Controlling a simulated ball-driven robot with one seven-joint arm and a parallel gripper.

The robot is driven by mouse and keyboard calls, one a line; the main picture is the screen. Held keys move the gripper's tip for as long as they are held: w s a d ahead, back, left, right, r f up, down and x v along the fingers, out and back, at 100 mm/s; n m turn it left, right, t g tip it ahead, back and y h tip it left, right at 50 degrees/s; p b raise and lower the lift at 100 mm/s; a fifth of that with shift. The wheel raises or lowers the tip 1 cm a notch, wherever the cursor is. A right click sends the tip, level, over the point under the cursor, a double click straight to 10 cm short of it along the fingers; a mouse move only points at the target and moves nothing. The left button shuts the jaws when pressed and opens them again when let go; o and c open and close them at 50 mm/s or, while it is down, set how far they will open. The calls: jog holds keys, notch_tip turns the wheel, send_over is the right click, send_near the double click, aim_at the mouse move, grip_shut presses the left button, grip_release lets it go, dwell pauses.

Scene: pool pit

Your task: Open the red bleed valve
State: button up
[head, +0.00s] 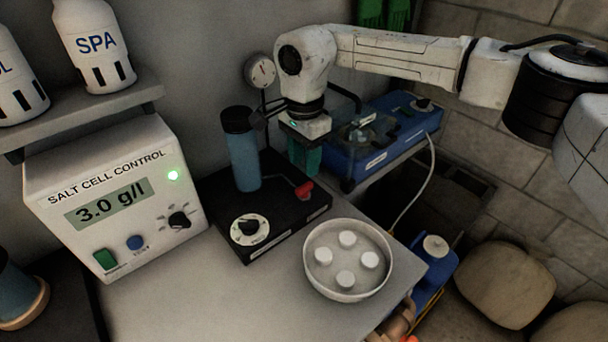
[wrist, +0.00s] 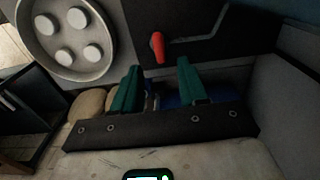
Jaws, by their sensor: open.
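The red bleed valve (head: 304,189) is a small red lever on the right side of a black base unit (head: 229,226). The unit also carries a blue cylinder with a black cap and a round dial. The red valve (wrist: 157,47) also shows in the wrist view, beyond and between my gripper's fingertips. My gripper (head: 305,170) has green fingers and hangs above and behind the valve, pointing down. In the wrist view my gripper (wrist: 160,72) is open, with nothing between its fingers. No contact with the valve shows.
A white bowl (head: 317,288) with several white tablets stands in front of the valve. The salt cell control box (head: 100,192) is at the left. A gauge (head: 260,71) and a blue case (head: 389,141) are behind. Bare counter (head: 210,300) lies at the front.

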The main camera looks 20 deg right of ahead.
jog(key=shift+r, duration=2.2)
